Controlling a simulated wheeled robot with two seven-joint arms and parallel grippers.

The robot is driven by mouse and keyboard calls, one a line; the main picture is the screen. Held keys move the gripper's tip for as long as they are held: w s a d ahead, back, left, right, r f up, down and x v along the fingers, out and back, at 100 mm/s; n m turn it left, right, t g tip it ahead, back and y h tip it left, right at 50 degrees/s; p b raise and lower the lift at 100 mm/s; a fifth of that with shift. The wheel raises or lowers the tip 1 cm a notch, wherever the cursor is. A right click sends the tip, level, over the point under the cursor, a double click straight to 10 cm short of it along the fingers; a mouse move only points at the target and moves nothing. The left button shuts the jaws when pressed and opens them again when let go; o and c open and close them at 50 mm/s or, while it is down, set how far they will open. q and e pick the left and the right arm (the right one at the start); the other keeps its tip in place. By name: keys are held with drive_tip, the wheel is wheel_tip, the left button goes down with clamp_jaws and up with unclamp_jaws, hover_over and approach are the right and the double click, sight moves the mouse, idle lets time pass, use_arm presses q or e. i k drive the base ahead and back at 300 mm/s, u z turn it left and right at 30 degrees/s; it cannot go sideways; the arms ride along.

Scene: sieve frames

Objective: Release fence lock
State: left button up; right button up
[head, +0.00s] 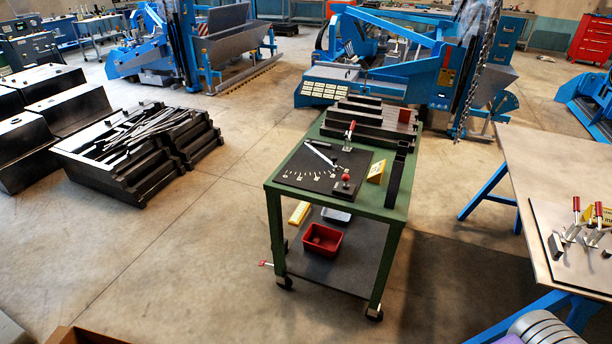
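A green cart (271,186) stands in the middle of the head view. On its top lies a black plate (310,180) with white scale marks along its front left part. A thin silver bar (320,154) lies slanted on the plate and looks like the fence. A red-handled lever clamp (349,132) stands upright at the plate's back edge. A small black block with a red knob (345,178) sits at the plate's front right. I cannot tell which of these two is the fence lock. Neither of my grippers is in view.
A yellow wedge (376,171) and an upright dark bar (396,178) stand right of the plate. Dark steel profiles (375,118) lie behind it. A red bin (322,240) is on the lower shelf. A table with red-handled clamps (575,205) stands right.

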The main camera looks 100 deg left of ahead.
sight(346, 177)
drive_tip(key=u, duration=2.95)
drive_tip(key=k, duration=0.75)
drive_tip(key=u, duration=0.7)
drive_tip(key=i, duration=1.8)
drive_tip(key=z, duration=0.6)
